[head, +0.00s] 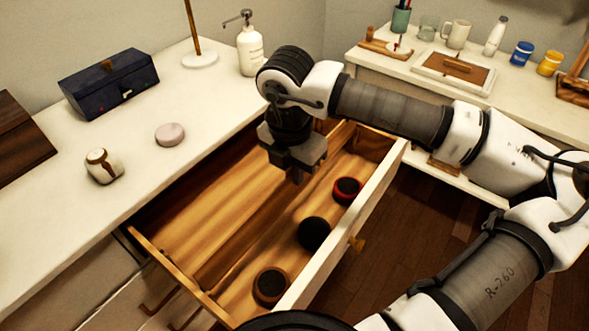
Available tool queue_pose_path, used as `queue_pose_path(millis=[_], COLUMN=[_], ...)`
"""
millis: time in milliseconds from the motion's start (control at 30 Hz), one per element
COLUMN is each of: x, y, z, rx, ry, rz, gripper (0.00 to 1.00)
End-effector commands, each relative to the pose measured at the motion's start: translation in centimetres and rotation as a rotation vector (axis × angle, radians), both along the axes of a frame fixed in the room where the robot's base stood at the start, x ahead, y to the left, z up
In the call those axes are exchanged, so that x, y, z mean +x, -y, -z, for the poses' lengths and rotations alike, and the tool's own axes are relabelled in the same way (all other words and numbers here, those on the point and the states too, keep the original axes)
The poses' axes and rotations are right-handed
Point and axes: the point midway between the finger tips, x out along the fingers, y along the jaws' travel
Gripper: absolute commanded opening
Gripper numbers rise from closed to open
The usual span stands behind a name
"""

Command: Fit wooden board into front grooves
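An open wooden drawer (160,252) with a white front is pulled out below the counter. A long wooden board (238,238) appears to run lengthwise inside it, dividing the floor into a rear and a front part. Its ends and the front grooves cannot be made out clearly. My gripper (297,176) points down over the far half of the drawer, above or near the board's line. Its fingers are small and dark, and I cannot tell whether they are apart or touch the board.
Three round items stand along the drawer's front side: a red-and-black one (347,190), a black one (314,234) and a brown one (271,286). The counter holds a blue box (108,85), a pink disc (170,134), a small jar (103,166) and a pump bottle (250,52).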

Motion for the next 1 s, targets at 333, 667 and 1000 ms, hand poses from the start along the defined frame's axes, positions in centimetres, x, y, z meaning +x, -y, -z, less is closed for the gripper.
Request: queue_pose_path(millis=[333,667,1000], x=[0.0,0.0,0.0], y=[0.0,0.0,0.0], z=[0.9,1.6,2.3], rx=[0.001,0.000,0.000], ry=[0.001,0.001,0.001], rz=[0.000,0.000,0.000], gripper=[0.00,0.00,0.00])
